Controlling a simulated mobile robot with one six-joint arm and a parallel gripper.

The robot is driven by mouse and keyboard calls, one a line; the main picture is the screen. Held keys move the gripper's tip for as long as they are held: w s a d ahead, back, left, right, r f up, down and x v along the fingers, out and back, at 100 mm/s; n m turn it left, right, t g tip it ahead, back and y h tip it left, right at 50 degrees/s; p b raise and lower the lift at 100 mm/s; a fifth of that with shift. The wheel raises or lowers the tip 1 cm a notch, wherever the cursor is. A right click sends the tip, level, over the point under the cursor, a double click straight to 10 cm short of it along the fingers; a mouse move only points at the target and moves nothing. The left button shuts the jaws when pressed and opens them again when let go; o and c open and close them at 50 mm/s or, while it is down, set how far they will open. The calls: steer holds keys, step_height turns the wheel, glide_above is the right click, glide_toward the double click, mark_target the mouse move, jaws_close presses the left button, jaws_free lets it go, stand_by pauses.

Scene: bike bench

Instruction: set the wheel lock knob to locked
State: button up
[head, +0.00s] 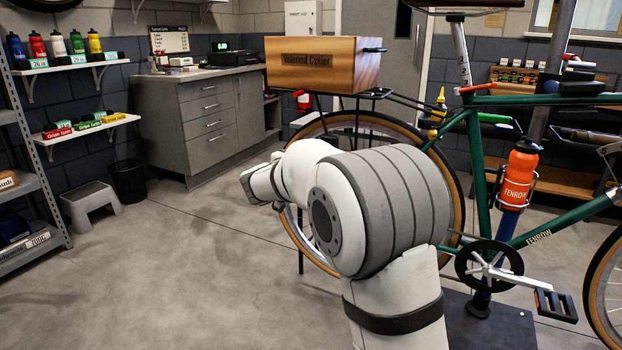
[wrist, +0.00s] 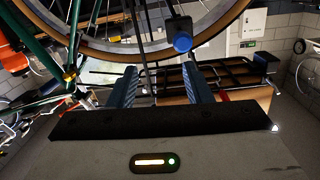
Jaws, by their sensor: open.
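A blue knob (wrist: 182,42), which looks like the wheel lock knob, shows at the upper middle in the wrist view, beside the bike's tan-rimmed rear wheel (wrist: 100,48). I cannot read its setting. My gripper (wrist: 161,76) is open, its two blue fingers apart with nothing held between them. The knob appears beyond the fingertips, toward the right finger, with no contact visible. In the head view my white arm covers part of the rear wheel (head: 458,170), and the knob and fingers are hidden there.
The green bike (head: 480,190) stands at the right with an orange bottle (head: 519,165). A wooden crate (head: 310,78) sits over its rear rack (head: 400,100). Grey cabinets (head: 205,112), a bin (head: 129,180) and a step stool (head: 90,202) stand behind. The floor at left is clear.

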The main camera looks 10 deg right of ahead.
steer(key=shift+t, duration=0.6)
steer(key=w, duration=0.2)
steer(key=w+d+f+b, duration=0.1)
steer(key=w, duration=0.2)
steer(key=w+d, duration=0.1)
steer(key=w, duration=0.2)
steer(key=shift+w+d+f, duration=0.15)
steer(key=shift+d+f, duration=0.05)
steer(key=shift+f, duration=0.05)
jaws_close()
